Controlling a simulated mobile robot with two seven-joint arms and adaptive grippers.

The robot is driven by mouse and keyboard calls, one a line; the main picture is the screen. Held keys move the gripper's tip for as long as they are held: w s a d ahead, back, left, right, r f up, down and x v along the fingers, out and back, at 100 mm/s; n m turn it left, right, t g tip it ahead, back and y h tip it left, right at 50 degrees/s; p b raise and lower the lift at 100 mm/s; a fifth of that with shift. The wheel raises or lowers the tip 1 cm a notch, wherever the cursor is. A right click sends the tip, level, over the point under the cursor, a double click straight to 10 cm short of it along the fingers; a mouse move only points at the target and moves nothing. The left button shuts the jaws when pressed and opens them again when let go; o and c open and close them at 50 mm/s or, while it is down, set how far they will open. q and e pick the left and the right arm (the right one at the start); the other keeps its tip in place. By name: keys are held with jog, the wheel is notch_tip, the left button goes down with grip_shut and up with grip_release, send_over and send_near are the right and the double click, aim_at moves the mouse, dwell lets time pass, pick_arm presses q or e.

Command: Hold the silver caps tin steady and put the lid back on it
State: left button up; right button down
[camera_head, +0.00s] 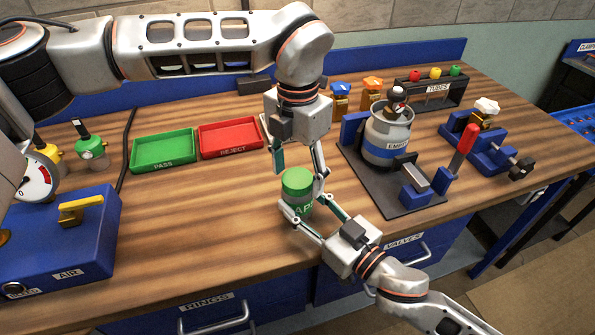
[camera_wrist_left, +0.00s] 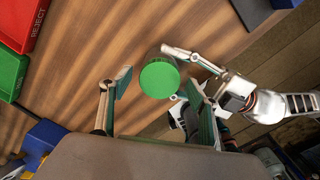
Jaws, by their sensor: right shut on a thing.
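My right gripper (camera_head: 304,214) is shut on the tin's body from the front right. My left gripper (camera_head: 299,168) points down from above, its fingers open on either side of the lid with gaps in the left wrist view (camera_wrist_left: 159,88).
Green PASS (camera_head: 165,149) and red REJECT (camera_head: 230,138) trays lie behind left. A blue AIR box (camera_head: 62,240) stands at the left. A gas canister (camera_head: 388,135) and a red-handled clamp (camera_head: 462,150) stand at the right. The bench left of the tin is clear.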

pick_arm(q)
jog(key=shift+r, duration=2.25)
jog(key=shift+c, duration=0.4)
jog(key=shift+r+n, duration=1.3)
jog(key=shift+r, duration=0.45)
jog(key=shift+f, duration=4.05)
jog(key=shift+c, duration=0.5)
